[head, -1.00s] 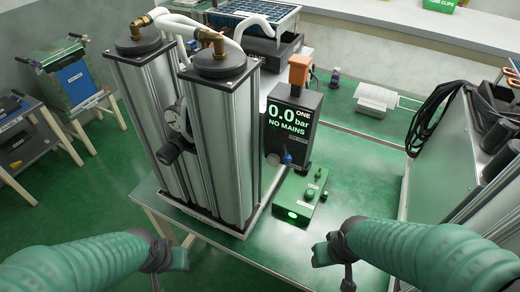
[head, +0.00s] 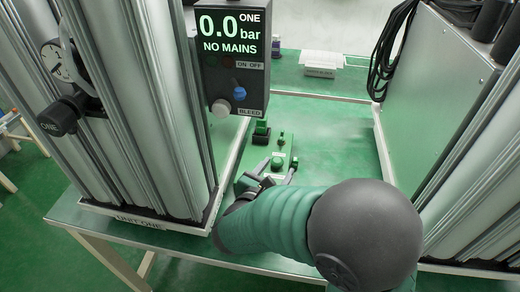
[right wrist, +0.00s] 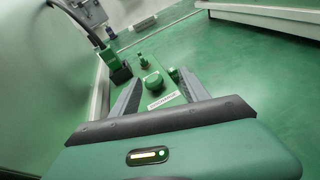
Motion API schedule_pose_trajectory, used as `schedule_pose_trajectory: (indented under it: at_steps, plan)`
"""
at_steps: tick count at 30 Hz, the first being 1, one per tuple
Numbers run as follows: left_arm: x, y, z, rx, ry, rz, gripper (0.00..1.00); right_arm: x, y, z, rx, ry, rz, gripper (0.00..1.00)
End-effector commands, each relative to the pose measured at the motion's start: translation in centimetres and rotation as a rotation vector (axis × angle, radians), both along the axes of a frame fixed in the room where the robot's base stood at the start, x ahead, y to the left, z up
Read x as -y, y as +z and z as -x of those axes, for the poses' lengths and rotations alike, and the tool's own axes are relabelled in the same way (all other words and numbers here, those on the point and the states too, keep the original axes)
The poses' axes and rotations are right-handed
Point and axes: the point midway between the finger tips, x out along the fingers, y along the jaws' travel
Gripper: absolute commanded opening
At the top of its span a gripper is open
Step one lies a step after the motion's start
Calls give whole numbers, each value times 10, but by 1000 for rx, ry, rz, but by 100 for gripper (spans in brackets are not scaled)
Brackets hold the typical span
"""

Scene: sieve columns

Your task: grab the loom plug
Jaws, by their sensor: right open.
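A low green box (head: 284,150) stands on the table in front of the gauge display, and several small green fittings sit on it. I cannot tell for certain which part is the loom plug. My right gripper (head: 277,170) is open, its fingers over the front of the box, either side of the knob in view; contact is unclear. My left gripper is out of view.
The display unit (head: 232,60) reads 0.0 bar, NO MAINS. Tall metal columns (head: 140,120) stand close on the left. A metal cabinet (head: 430,90) with black cables stands on the right. The table (head: 340,125) is clear between the box and the cabinet.

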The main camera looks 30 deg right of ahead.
Motion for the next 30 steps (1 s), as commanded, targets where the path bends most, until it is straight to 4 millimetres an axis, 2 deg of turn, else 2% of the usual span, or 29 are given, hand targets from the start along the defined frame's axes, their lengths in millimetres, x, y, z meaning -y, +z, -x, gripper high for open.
schedule_pose_trajectory:
  at_steps: [1,4,7,11,19,26,30]
  plan:
    - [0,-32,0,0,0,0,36,-18,-13,-18,22,93,98,54]
    - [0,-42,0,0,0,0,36,-46,7,-40,71,217,241,54]
    - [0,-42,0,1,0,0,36,-54,17,-50,91,257,290,54]
    - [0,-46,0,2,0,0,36,-37,18,-70,92,255,291,54]
    - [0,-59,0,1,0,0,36,4,17,-125,91,256,289,54]
    - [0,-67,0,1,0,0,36,21,14,-146,90,256,288,54]
    - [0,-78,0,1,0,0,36,37,9,-167,90,255,289,54]
